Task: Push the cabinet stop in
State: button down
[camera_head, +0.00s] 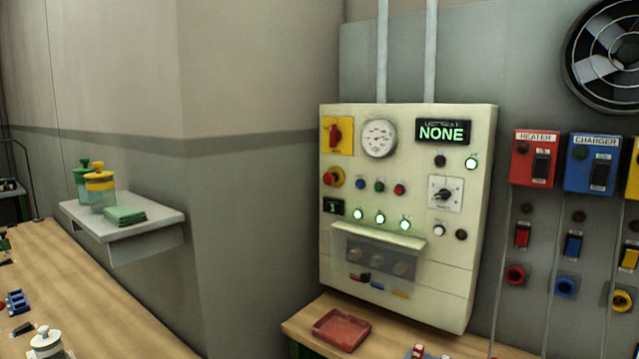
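The cream control cabinet (455,265) hangs on the wall right of centre. Its stop is a red mushroom button (330,178) on a yellow surround at the cabinet's left side, below a red rotary switch (336,132) on a yellow plate. From this distance I cannot tell whether the button is in or out. A green display (443,132) reads NONE, and several green lamps are lit on the front. My gripper is not in view.
A wooden bench with a red tray (341,329) stands below the cabinet. A white shelf (150,225) with jars and green cloths juts from the left wall. A red heater box (534,158) and a blue charger box (592,163) hang at right. A workbench (90,300) runs along the left.

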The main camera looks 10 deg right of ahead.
aim_at(329, 178)
jog(key=u, duration=0.2)
jog(key=i, duration=0.55)
jog(key=u, duration=0.85)
jog(key=i, duration=0.6)
jog(key=u, duration=0.25)
